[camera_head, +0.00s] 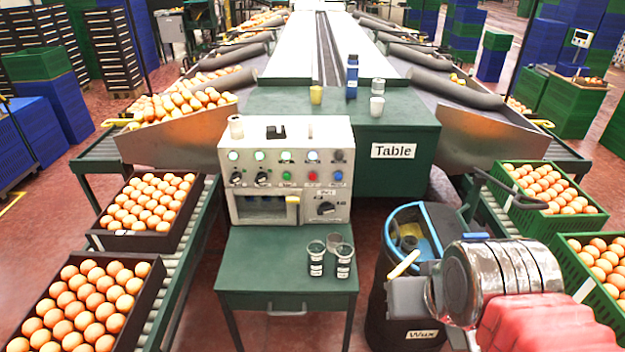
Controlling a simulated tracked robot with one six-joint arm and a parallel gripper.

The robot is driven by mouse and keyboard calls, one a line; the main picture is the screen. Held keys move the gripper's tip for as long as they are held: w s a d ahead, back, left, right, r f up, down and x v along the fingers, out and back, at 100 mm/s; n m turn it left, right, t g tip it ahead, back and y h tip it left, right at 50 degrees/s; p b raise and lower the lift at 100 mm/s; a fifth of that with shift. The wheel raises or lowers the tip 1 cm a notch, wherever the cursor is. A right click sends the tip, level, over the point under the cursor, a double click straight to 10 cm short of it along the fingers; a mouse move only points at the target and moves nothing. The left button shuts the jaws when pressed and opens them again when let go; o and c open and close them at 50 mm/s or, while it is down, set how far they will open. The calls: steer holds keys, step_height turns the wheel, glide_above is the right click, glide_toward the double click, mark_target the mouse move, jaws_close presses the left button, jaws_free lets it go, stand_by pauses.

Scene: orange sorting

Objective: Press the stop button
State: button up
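A white control panel (289,165) stands behind the small green table in the middle. A red button (312,176) is in its lower row, between a green button (286,176) and a blue button (337,176). The labels under the buttons are too small to read, so I cannot confirm which is the stop button. My arm, with a silver joint and a red link, comes in from the lower right. My gripper (405,278) seems to be at its left end, in front of a bin and well to the lower right of the panel. Its fingers are not clear.
Several jars (316,258) stand on the small green table (262,273) before the panel. The blue-rimmed bin (400,225) is to its right. A blue bottle (352,76) and cups stand on the table behind. Egg crates (190,213) line the conveyors on both sides.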

jaws_close()
stand_by(1.4)
